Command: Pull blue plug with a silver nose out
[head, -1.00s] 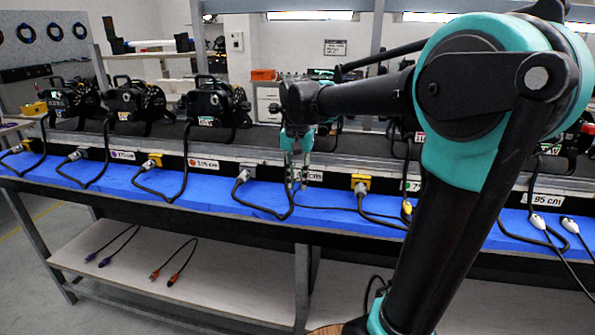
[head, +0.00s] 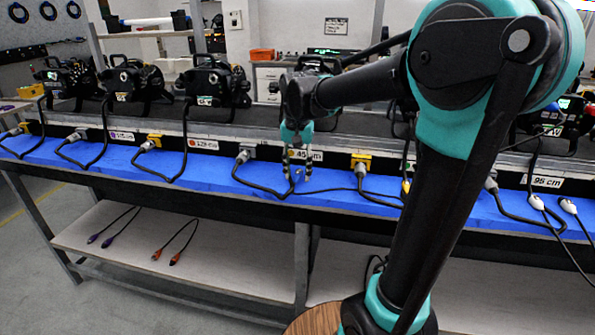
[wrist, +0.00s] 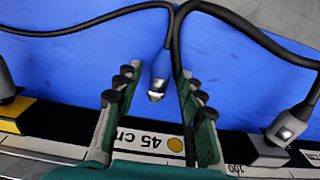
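A plug (wrist: 161,70) with a silver nose (wrist: 155,95) shows between my fingers in the wrist view. Its body looks grey-blue. Its nose points at the "45 cm" label and is free, with no socket around it. A black cable runs from its back end. In the head view it is small and partly hidden by my fingers. My gripper (wrist: 160,95) is open, with a finger on each side of the plug and a gap to each. In the head view my gripper (head: 299,168) is low over the blue bench edge, in front of the label.
Grey plugs sit in grey sockets, one (head: 243,156) left of my gripper; another (wrist: 288,127) shows at right in the wrist view. A yellow socket (head: 361,160) is to the right. Black cables cross the blue surface (head: 215,172). Black lamps (head: 215,82) stand behind the socket strip.

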